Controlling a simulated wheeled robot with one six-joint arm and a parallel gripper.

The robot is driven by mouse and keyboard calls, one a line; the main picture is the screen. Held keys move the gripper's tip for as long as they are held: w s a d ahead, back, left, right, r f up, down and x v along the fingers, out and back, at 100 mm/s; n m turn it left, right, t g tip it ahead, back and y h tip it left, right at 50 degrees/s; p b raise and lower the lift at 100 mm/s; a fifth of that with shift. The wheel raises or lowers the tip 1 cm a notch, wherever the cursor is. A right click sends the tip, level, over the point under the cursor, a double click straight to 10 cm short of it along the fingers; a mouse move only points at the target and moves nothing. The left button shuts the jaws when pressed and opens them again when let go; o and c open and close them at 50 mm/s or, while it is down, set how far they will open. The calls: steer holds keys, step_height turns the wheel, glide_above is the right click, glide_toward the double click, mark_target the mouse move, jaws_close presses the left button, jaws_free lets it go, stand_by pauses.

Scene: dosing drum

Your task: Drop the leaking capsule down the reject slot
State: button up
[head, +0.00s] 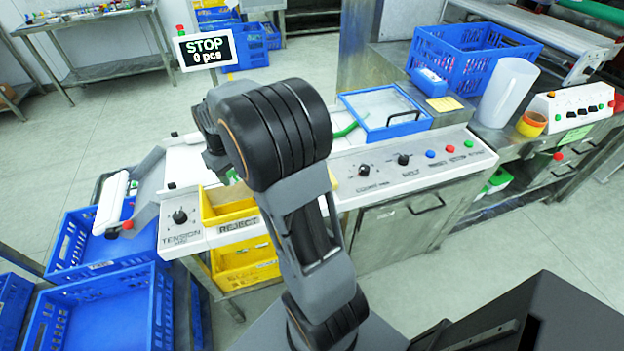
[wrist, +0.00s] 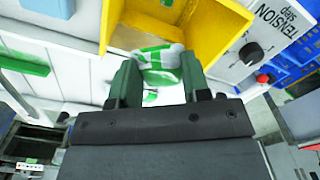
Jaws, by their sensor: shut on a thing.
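My gripper (wrist: 160,80) is shut on a white and green capsule (wrist: 158,58), held between its two dark green fingers. The capsule overlaps the edge of the yellow reject slot (wrist: 222,32) in the wrist view; its height above the slot cannot be told. No leak can be made out on it. In the head view the yellow slot (head: 229,211) sits in the machine's front panel above the REJECT label. My arm hides the capsule and most of the gripper there.
A TENSION knob (head: 180,216) is left of the slot. A yellow bin (head: 247,262) is below it. A blue-framed lid (head: 386,111) lies right of my arm. Blue crates (head: 100,312) stand at the lower left. A sign (head: 205,50) reads STOP, 0 pcs.

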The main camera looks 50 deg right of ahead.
steer(key=shift+f, duration=0.2)
steer(key=o, duration=1)
step_height(320, 180, up, 14)
steer(key=shift+f, duration=0.1)
stand_by(0.7)
